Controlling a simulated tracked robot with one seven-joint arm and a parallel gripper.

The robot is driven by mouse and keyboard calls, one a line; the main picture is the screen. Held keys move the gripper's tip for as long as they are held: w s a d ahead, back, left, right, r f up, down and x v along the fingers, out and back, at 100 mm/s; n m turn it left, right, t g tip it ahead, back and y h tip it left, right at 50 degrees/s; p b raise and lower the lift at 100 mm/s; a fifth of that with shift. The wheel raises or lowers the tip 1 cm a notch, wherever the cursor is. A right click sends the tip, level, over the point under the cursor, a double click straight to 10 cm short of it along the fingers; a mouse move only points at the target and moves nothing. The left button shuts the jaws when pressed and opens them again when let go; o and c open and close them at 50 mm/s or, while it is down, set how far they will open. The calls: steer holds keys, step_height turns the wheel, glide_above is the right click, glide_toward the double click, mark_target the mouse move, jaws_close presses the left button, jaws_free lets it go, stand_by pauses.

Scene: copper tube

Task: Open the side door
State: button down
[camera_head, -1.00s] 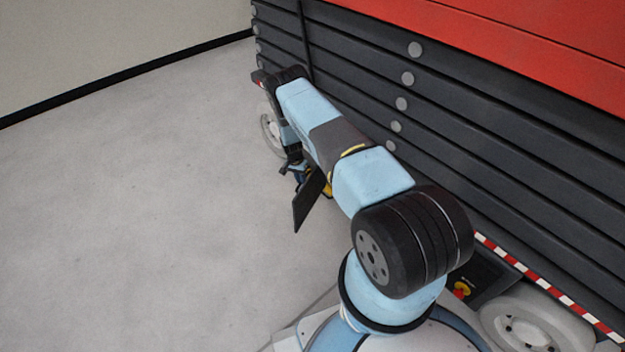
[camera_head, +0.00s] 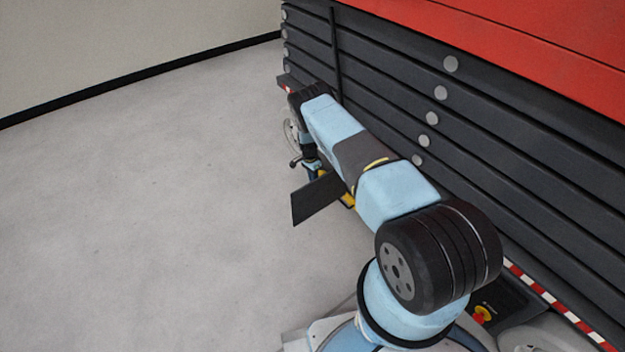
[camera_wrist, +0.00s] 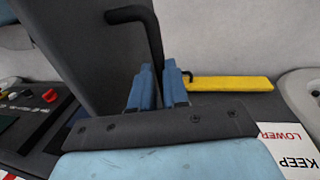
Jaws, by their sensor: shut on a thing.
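The side door (camera_head: 316,199) is a dark flat panel, standing open and out from the side of the red and black machine in the head view. In the wrist view the door (camera_wrist: 88,50) fills the upper left. Its black bent handle (camera_wrist: 140,15) runs down between the two blue fingers of my gripper (camera_wrist: 157,88). My gripper is shut on the handle. In the head view my gripper (camera_head: 310,163) is small and partly hidden beside the door and under my arm.
The black stacked side of the machine (camera_head: 480,140) runs close along my arm's right. A yellow bar (camera_wrist: 230,84) lies beyond the gripper. A control panel with a red button (camera_wrist: 50,96) is at left. Open grey floor (camera_head: 150,210) lies to the left.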

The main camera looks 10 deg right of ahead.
steer(key=c, duration=1.1)
jaws_free()
steer(key=shift+s, duration=0.1)
steer(key=r, duration=0.4)
steer(key=w+r, duration=0.1)
steer(key=r, duration=0.4)
steer(key=w+a+r, duration=0.1)
steer(key=r, duration=0.3)
steer(key=shift+w+r, duration=0.15)
steer(key=shift+w, duration=0.05)
